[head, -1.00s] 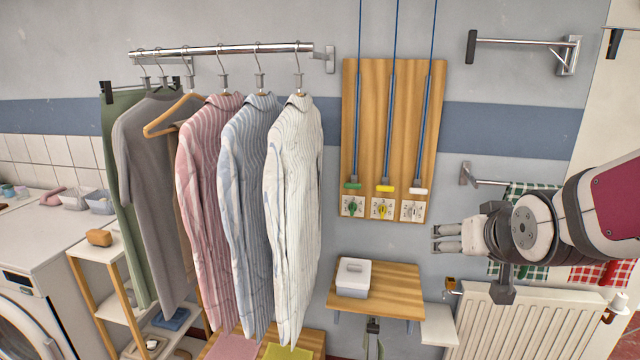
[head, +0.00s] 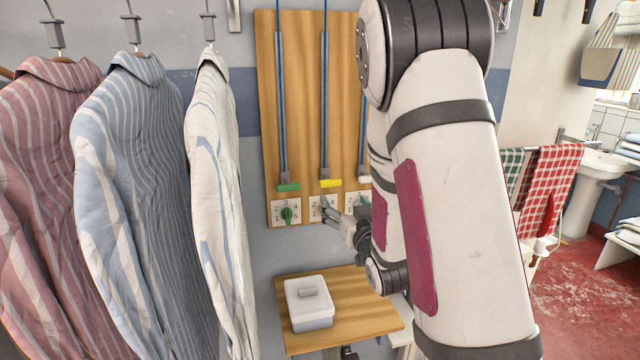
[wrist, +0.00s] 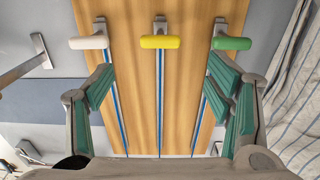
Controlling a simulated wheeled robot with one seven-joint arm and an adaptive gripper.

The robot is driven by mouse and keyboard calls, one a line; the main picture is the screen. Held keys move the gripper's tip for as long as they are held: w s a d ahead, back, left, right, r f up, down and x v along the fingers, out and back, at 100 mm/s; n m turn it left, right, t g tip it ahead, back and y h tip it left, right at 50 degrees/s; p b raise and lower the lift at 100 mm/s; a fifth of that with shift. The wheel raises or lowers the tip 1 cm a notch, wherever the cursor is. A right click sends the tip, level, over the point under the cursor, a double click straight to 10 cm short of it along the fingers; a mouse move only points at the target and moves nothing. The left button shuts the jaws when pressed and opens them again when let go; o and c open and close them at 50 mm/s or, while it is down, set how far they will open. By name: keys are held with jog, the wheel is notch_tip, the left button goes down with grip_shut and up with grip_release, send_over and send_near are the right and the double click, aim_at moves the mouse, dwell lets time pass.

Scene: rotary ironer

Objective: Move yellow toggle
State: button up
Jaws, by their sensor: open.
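The yellow toggle (head: 330,183) is a short bar at the lower end of the middle blue rod on a wooden board (head: 268,90). In the wrist view the yellow toggle (wrist: 161,42) lies near the centre line, between and beyond my fingers. My gripper (head: 332,212) is open, just below the yellow toggle and in front of the middle dial plate (head: 315,203), whose knob it hides. In the wrist view my gripper (wrist: 160,75) has its fingers spread wide, with nothing between the pads touching them.
A green toggle (head: 288,187) and a white toggle (wrist: 89,42) flank the yellow one. A green knob (head: 286,214) sits below the green toggle. Striped shirts (head: 215,170) hang close on the left. A white lidded box (head: 308,302) stands on a wooden shelf (head: 365,315) below.

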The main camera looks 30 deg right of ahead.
aim_at(331, 185)
jog(key=x, duration=1.2)
jog(key=shift+w+d+p, duration=0.1)
jog(key=shift+w+p, duration=0.25)
jog(key=shift+w, duration=0.05)
jog(key=c, duration=1.7)
notch_tip(331, 185, up, 35)
jog(key=p, duration=0.6)
jog(key=shift+f+p, duration=0.1)
jog(key=shift+p, duration=0.2)
jog(key=o, duration=1.7)
jog(key=shift+f, duration=0.1)
jog(key=shift+s, duration=0.1)
jog(key=v, duration=1.2)
